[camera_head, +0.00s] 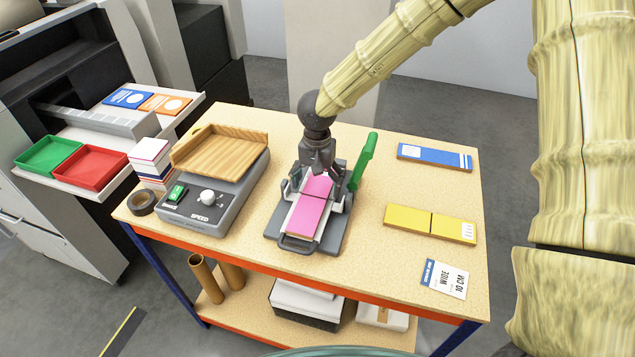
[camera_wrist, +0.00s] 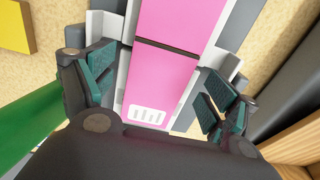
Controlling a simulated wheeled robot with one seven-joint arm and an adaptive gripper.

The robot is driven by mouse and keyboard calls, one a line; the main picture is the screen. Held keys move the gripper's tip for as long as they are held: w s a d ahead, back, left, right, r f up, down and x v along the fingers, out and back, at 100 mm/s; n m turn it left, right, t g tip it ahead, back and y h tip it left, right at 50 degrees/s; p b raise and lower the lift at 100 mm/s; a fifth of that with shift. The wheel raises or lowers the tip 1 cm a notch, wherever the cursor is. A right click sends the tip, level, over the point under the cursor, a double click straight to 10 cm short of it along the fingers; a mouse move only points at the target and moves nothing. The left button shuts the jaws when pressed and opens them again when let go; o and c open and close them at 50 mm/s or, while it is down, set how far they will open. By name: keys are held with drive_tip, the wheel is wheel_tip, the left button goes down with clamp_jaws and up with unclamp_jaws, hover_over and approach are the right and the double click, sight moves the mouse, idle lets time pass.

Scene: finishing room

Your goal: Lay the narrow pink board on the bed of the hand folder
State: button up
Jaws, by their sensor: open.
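The narrow pink board (camera_head: 301,219) lies lengthwise on the bed of the hand folder (camera_head: 331,237), a grey device with a green lever (camera_head: 364,163). A dark crease line crosses the board, and a white label shows at one end in the wrist view. The board (camera_wrist: 168,77) sits between the pale side guides there. My gripper (camera_head: 317,174) is above the far part of the board, pointing down. In the wrist view my gripper (camera_wrist: 160,97) is open, with one finger on each side of the board and gaps between.
A blue board (camera_head: 433,157) and a yellow board (camera_head: 428,224) lie to the right on the table, near a "WIDE 10 CM" card (camera_head: 444,279). A machine with a speed knob and wooden tray (camera_head: 221,155) stands left of the folder. A tape roll (camera_head: 142,203) is at the left edge.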

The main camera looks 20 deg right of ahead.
wheel_tip(320, 180, up, 12)
idle(0.6)
